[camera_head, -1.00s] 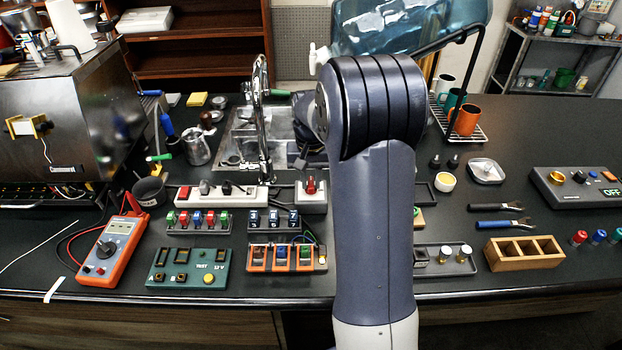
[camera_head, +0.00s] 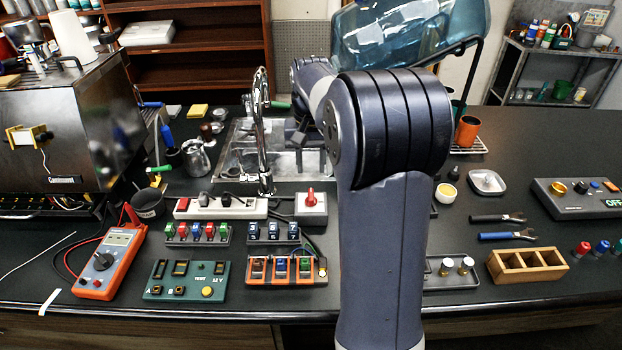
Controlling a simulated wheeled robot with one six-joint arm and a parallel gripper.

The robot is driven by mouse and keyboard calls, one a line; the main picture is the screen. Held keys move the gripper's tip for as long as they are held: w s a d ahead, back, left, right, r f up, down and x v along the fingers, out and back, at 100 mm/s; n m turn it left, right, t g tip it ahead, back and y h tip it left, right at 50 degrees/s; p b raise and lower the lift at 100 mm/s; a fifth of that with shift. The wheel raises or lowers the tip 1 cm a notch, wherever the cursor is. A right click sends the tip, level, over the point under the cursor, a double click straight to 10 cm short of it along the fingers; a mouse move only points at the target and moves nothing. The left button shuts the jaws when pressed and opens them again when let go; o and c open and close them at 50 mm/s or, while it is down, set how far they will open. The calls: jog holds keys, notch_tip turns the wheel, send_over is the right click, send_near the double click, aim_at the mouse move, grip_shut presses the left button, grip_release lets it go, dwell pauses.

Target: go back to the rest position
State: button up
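My arm rises from the bottom of the view, bends at a large dark elbow and reaches back over the sink (camera_head: 235,150). My gripper (camera_head: 298,138) shows only as a small dark shape behind the elbow, right of the tall faucet (camera_head: 260,125). Its fingertips are not clear, so I cannot tell whether it is open or shut, or whether anything is in it. No object is visibly hanging from it.
The espresso machine (camera_head: 60,140) stands at the left. The power strip (camera_head: 220,208), red-switch box (camera_head: 311,207), orange fuse holder (camera_head: 286,271), green test board (camera_head: 186,280) and multimeter (camera_head: 110,262) lie in front. A wooden tray (camera_head: 526,266) is at right. A blue water bottle (camera_head: 400,35) is behind my arm.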

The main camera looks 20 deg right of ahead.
aim_at(311, 193)
jog(key=shift+r, duration=0.85)
jog(key=shift+f, duration=0.15)
notch_tip(311, 193, down, 10)
jog(key=shift+f+p, duration=0.15)
jog(key=shift+p, duration=0.3)
jog(key=shift+f, duration=0.2)
jog(key=shift+r, duration=0.1)
